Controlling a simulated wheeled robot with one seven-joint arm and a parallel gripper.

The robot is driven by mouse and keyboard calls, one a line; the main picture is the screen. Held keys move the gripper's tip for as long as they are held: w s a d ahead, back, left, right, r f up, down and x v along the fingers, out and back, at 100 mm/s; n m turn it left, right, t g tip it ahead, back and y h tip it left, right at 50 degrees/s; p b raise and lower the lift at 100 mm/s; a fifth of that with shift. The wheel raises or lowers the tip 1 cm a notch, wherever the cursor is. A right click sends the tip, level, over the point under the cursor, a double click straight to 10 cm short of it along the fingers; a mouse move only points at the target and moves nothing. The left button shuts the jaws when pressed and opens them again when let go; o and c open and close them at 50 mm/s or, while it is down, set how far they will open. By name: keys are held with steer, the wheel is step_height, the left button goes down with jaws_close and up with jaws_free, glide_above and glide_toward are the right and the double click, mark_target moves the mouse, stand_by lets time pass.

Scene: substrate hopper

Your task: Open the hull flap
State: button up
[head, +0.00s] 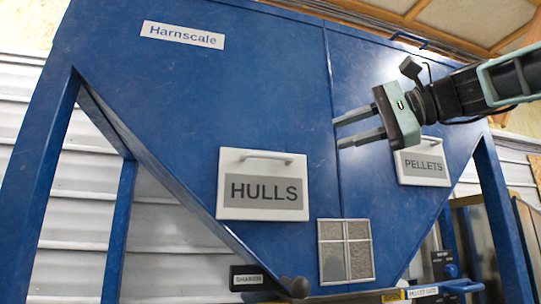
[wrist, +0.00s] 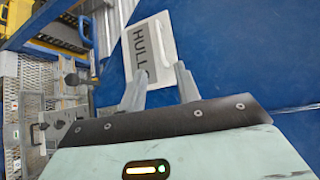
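The hull flap (head: 262,184) is a white panel marked HULLS, low on the left half of the blue hopper. It lies flat against the hopper face and looks shut. A pale bar handle (head: 267,156) runs along its top edge. In the wrist view the flap (wrist: 150,48) shows turned on its side beyond the fingertips, partly hidden by a finger. My gripper (head: 347,130) is up and to the right of the flap, in front of the hopper and apart from the handle. Its two grey fingers are spread with nothing between them; they also show in the wrist view (wrist: 157,82).
A second white flap marked PELLETS (head: 424,167) is right of the hull flap, below my arm. A gridded window (head: 345,251), a SHAKER label (head: 247,278) and a dark round knob (head: 299,287) sit lower down. The blue face between gripper and hull flap is clear.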

mark_target(274, 156)
steer(key=p+x, duration=0.5)
steer(key=x, duration=1.1)
steer(key=shift+w+a+f+p, duration=0.1)
steer(key=shift+w+a+p, duration=0.1)
steer(key=shift+p, duration=0.2)
jaws_close()
